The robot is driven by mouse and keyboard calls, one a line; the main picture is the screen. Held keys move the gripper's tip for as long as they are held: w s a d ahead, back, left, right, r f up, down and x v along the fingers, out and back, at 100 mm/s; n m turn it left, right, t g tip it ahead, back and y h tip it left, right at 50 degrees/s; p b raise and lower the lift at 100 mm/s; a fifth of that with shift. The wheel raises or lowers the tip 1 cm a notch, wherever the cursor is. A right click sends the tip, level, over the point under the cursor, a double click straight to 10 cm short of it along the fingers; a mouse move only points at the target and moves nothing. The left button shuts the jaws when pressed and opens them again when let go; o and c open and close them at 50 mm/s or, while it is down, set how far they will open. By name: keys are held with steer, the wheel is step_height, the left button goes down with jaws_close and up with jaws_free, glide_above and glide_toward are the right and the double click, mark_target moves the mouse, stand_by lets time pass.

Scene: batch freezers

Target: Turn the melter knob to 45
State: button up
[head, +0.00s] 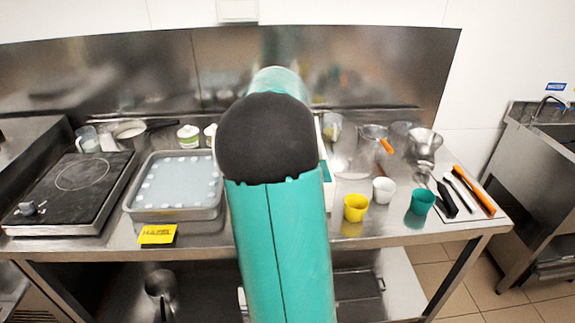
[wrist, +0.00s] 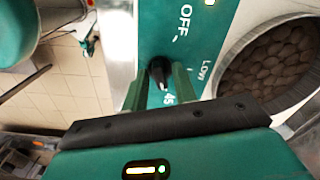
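The melter knob (wrist: 158,70) is a small black knob on a teal panel (wrist: 200,45) in the wrist view. The panel carries the white labels OFF, LOW and 45. The knob's white mark points down toward the 45 label (wrist: 169,98). My gripper (wrist: 163,76) has its two green fingers close together, one on each side of the knob, and looks shut on it. The lower ends of the fingers are partly hidden behind the black bar of my gripper. In the head view my own arm covers the melter and the knob.
A round vat of brown pieces (wrist: 280,60) sits right of the panel. In the head view, the steel table (head: 345,232) carries a hotplate (head: 75,190), a tray (head: 172,212), a yellow cup (head: 355,207), a white cup (head: 384,189), a teal cup (head: 421,202) and several utensils.

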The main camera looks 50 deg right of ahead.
steer(key=shift+o, duration=0.3)
step_height(320, 180, up, 14)
steer(key=shift+f, duration=0.15)
stand_by(0.4)
steer(key=shift+a, duration=0.1)
steer(key=a+n+t, duration=0.3)
steer(key=a+n, duration=0.8)
steer(key=a, duration=1.1)
steer(key=s+a+f+n+t, duration=0.1)
steer(key=s+a+f+n, duration=0.3)
steer(key=a, duration=0.5)
steer(key=s+a+f+n+t, duration=0.1)
steer(key=s+a+f+n, duration=0.3)
steer(key=a+n, duration=0.5)
steer(key=shift+a+t, duration=0.3)
steer(key=shift+a, duration=0.15)
